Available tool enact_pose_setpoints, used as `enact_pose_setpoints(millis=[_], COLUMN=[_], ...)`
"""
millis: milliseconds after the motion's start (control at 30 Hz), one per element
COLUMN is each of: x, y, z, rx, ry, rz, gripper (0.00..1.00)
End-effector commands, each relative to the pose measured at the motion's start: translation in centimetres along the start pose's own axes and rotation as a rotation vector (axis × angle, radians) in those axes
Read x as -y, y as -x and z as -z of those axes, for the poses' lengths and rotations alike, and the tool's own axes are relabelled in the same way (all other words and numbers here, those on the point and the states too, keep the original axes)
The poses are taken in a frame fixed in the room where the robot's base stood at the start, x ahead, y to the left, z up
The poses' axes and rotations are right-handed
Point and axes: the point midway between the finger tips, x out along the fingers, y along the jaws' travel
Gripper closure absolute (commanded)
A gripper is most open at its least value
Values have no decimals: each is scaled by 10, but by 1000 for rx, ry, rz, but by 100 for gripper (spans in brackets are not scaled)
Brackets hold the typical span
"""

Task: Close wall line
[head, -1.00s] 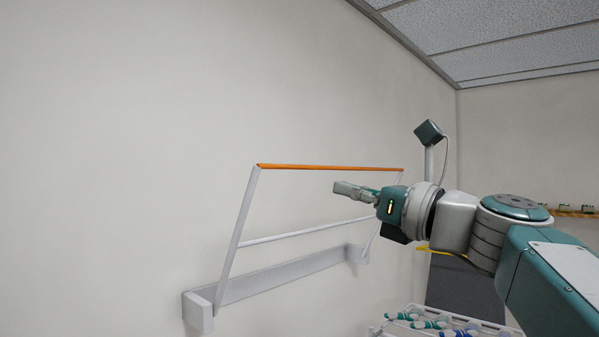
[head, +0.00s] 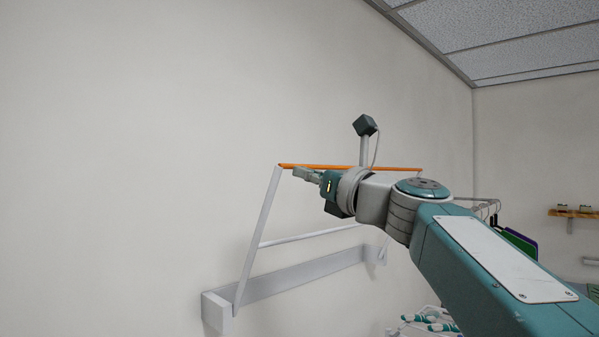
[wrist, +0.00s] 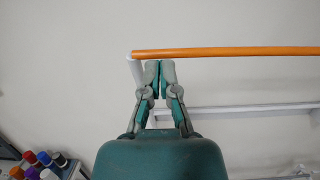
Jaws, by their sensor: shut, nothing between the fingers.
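The wall line is a white frame hinged on a white wall bracket (head: 290,281), with an orange bar (head: 310,166) along its top. The frame stands tilted up, with its bar out from the wall. My gripper (head: 297,173) is shut and empty, close to the left part of the orange bar. In the wrist view my gripper (wrist: 160,63) has its fingertips together just below the left end of the orange bar (wrist: 225,52), beside the white side arm (wrist: 135,72). I cannot tell whether they touch. My arm hides part of the frame's right side.
A rack with teal-handled items (head: 430,322) stands at the lower right. A wooden shelf (head: 574,213) is on the far right wall. Colourful bottles (wrist: 45,160) sit at the lower left in the wrist view. The wall left of the frame is bare.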

Motion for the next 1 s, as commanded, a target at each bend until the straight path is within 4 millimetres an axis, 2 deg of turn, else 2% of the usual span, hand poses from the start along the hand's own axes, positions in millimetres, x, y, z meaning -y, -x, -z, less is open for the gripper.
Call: enact_pose_setpoints(millis=[200,567,1000], x=[1,-1,-1], y=[-12,-17,-73], z=[0,0,-14], rx=[0,-1,-2], ry=[1,1,3], rz=[2,0,-2], gripper=[100,100,100])
